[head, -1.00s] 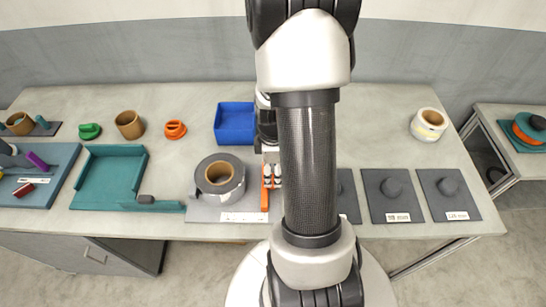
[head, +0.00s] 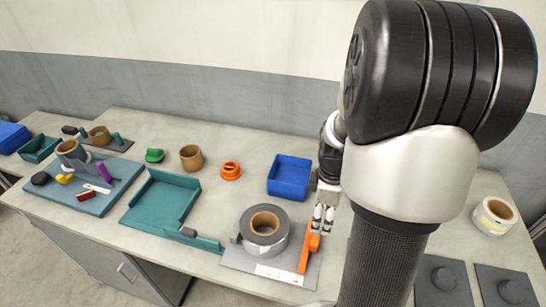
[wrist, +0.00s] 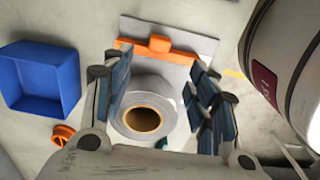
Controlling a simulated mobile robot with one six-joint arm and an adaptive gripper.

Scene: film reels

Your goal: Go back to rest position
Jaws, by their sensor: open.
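My gripper (head: 323,220) is open and empty in the head view, just right of a grey film reel with a brown core (head: 264,227). The reel rests on a grey plate (head: 240,262) with a white label, beside an orange bar (head: 308,250). In the wrist view my gripper (wrist: 160,90) has its padded fingers spread wide, with the reel (wrist: 148,108) showing between them and the orange bar (wrist: 158,50) beyond. I cannot tell the gap between the fingers and the reel. My arm hides part of the table on the right.
A blue bin (head: 290,178) stands behind the gripper. A teal tray (head: 160,200), an orange piece (head: 231,171), a brown ring (head: 191,158) and a green piece (head: 155,155) lie left. Grey plates (head: 440,283) and a white-sided reel (head: 494,216) are at right.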

